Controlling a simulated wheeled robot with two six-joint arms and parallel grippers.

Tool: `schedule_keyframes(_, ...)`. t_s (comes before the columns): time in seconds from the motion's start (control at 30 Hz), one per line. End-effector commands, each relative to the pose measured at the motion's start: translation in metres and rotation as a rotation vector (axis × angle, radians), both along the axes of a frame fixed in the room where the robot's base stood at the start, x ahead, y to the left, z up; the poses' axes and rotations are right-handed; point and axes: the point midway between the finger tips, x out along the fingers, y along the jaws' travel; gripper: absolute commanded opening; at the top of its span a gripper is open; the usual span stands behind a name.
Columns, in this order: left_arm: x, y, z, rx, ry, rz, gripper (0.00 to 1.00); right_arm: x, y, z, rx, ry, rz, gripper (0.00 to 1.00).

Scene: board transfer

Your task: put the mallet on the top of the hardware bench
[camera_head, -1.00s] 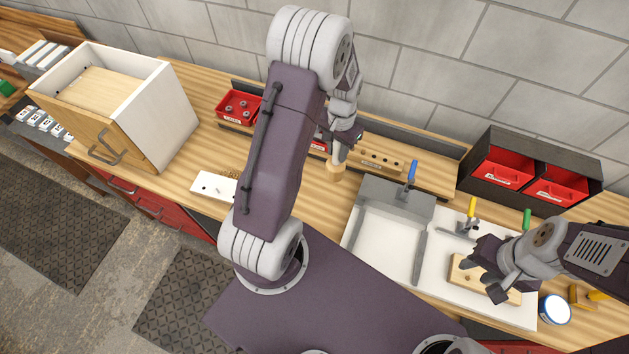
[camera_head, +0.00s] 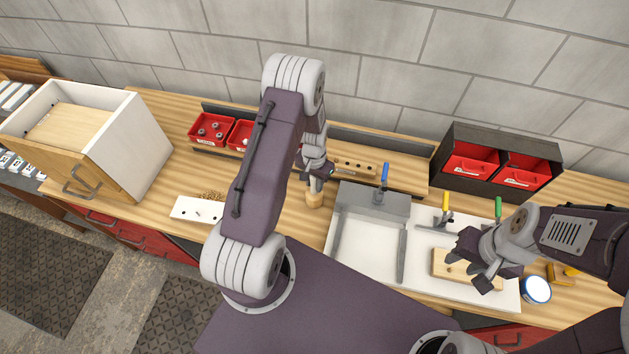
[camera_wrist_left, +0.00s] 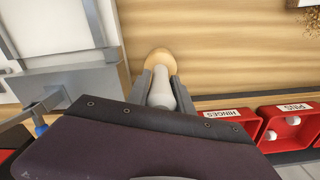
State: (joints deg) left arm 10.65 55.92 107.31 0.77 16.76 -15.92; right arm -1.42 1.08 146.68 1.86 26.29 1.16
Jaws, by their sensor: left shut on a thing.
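The mallet, with a round pale wooden end (camera_head: 315,197), is held by my left gripper (camera_head: 317,180) over the bench top, left of the grey-and-white tray. In the left wrist view, the left gripper (camera_wrist_left: 160,88) is shut around a grey shaft, with the mallet's wooden end (camera_wrist_left: 160,60) beyond the fingertips. I cannot tell whether the mallet touches the wood. The hardware bench top (camera_head: 187,165) is light striped wood. My right gripper (camera_head: 475,268) looks open, above a wooden block (camera_head: 442,262) on the white board at the right.
A white-sided wooden drawer box (camera_head: 135,140) stands at the left. Red bins (camera_head: 210,128) and a holed wooden rack (camera_head: 355,166) line the back. A grey-edged tray (camera_head: 372,250), clamps and a dark case with red drawers (camera_head: 500,160) fill the right. Bare wood lies around the mallet.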

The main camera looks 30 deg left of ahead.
Motion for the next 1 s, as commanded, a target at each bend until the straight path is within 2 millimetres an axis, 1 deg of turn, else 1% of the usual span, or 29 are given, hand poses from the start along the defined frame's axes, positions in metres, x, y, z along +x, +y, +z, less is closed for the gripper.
schedule_keyframes(0.23,0.001,0.0,-0.002,0.001,-0.003,0.0,0.0,0.0,0.0,0.0,0.0,0.0,0.0,0.36)
schedule_keyframes(0.33,0.001,0.0,-0.005,0.001,-0.003,0.0,0.0,0.0,0.0,-0.004,0.0,0.0,0.0,0.36)
schedule_keyframes(0.37,0.001,0.0,-0.004,0.001,-0.002,0.0,0.35,0.0,0.0,-0.002,0.0,0.0,0.0,0.36)
schedule_keyframes(0.4,0.001,0.0,-0.004,0.001,-0.002,0.0,0.47,0.0,0.0,-0.002,0.0,0.0,0.0,0.36)
schedule_keyframes(0.43,0.001,0.0,-0.004,0.001,-0.002,0.0,0.49,0.0,0.0,-0.002,0.0,0.0,0.0,0.36)
schedule_keyframes(0.67,0.001,0.0,-0.004,0.001,-0.002,0.0,0.49,0.0,0.0,-0.002,0.0,0.0,0.0,0.36)
schedule_keyframes(0.77,0.001,0.0,0.001,0.001,-0.002,0.0,0.49,0.0,0.0,0.002,0.0,0.0,0.0,0.36)
schedule_keyframes(0.8,0.001,0.0,0.001,0.001,-0.003,0.0,0.49,0.0,0.0,-0.002,0.0,0.0,0.0,0.36)
schedule_keyframes(0.87,0.002,0.001,0.007,0.002,-0.006,0.0,0.49,0.0,0.0,-0.005,0.0,0.0,0.0,0.36)
schedule_keyframes(0.97,0.002,0.001,0.025,0.001,-0.008,0.0,0.49,0.0,0.0,-0.013,0.0,0.0,0.0,0.36)
schedule_keyframes(1.0,0.003,0.001,0.033,0.002,-0.009,0.0,0.49,0.0,0.0,-0.016,0.0,0.0,0.0,0.36)
